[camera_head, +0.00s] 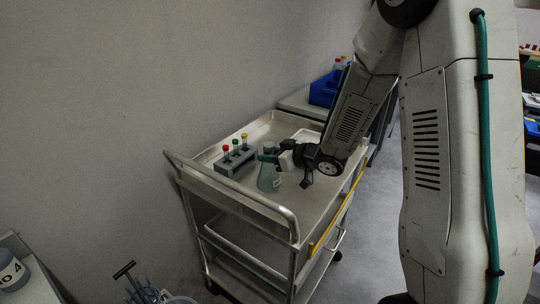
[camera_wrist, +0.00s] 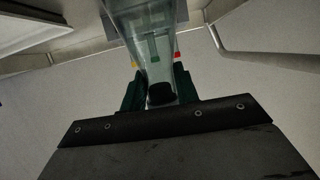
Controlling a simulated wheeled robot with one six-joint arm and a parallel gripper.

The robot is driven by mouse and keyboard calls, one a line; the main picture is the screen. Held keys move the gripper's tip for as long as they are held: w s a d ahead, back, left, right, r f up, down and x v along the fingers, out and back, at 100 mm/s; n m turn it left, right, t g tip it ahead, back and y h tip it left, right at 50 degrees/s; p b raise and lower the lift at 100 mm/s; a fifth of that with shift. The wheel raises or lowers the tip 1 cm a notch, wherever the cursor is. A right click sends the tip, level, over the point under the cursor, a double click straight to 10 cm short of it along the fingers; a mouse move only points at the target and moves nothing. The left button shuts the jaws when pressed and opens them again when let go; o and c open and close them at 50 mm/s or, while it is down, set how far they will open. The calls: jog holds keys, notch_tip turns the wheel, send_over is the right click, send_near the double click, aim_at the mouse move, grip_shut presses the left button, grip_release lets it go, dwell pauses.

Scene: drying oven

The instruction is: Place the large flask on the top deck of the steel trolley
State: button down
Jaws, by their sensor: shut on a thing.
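The large flask (camera_head: 268,180) is a clear greenish conical flask over the near part of the steel trolley's top deck (camera_head: 305,200). My gripper (camera_head: 270,156) is shut on its neck from the right. The flask looks upright, with its base at or very near the deck; I cannot tell whether it touches. In the wrist view, the flask (camera_wrist: 146,28) extends away between my green fingers (camera_wrist: 158,88), with a dark round stopper or mouth close to the camera.
A grey rack (camera_head: 234,160) with red, green and yellow capped tubes stands on the deck just left of the flask. A raised rail (camera_head: 240,197) borders the near end. A blue bin (camera_head: 324,89) sits on a bench behind. The deck's near right is clear.

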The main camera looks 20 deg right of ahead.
jog(key=shift+f, duration=0.15)
jog(key=c, duration=1.1)
grip_release()
jog(key=shift+o, duration=0.2)
